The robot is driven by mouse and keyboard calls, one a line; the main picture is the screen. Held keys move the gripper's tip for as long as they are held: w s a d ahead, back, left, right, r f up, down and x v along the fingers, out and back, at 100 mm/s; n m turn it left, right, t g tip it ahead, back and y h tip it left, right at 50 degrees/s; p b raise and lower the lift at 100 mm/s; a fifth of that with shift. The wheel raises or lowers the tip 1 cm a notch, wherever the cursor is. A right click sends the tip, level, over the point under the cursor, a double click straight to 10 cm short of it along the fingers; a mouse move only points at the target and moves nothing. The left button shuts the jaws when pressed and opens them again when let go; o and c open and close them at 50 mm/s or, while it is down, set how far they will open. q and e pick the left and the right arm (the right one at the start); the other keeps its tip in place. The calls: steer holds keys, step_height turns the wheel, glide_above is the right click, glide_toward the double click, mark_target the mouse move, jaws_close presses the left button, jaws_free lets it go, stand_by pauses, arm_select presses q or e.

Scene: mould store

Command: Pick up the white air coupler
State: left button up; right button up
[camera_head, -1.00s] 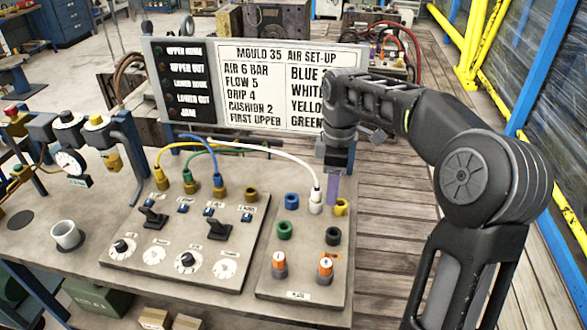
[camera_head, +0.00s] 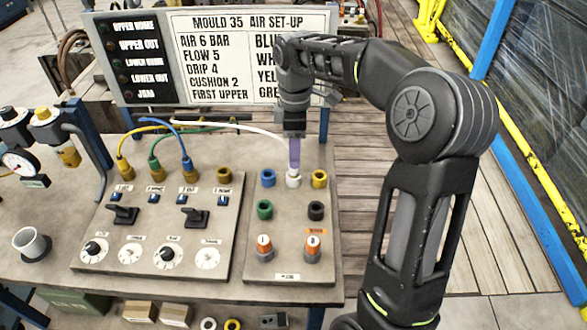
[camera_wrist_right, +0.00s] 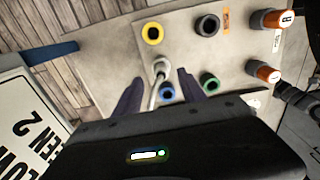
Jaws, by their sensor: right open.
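The white air coupler (camera_head: 293,180) sits upright on the right-hand panel (camera_head: 287,226), between a blue ring and a yellow ring, with a white hose running from it to the left. My right gripper (camera_head: 295,152) points down just above and behind it and partly covers the hose end. In the right wrist view, the white coupler (camera_wrist_right: 161,67) shows between and just beyond the two spread purple fingers (camera_wrist_right: 158,88). The fingers look apart from the coupler, with nothing gripped. My left gripper is not in view.
A blue ring (camera_head: 268,178), yellow ring (camera_head: 319,178) and green ring (camera_head: 264,210) stand close around. Blue, green and yellow hoses plug into the left panel (camera_head: 165,262). The sign board (camera_head: 210,100) stands behind.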

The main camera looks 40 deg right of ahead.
mark_target(294, 171)
steer(key=shift+f, duration=0.1)
step_height(294, 171, down, 5)
steer(key=shift+a+p, duration=0.15)
steer(key=shift+p, duration=0.45)
steer(key=shift+c, duration=0.6)
jaws_close()
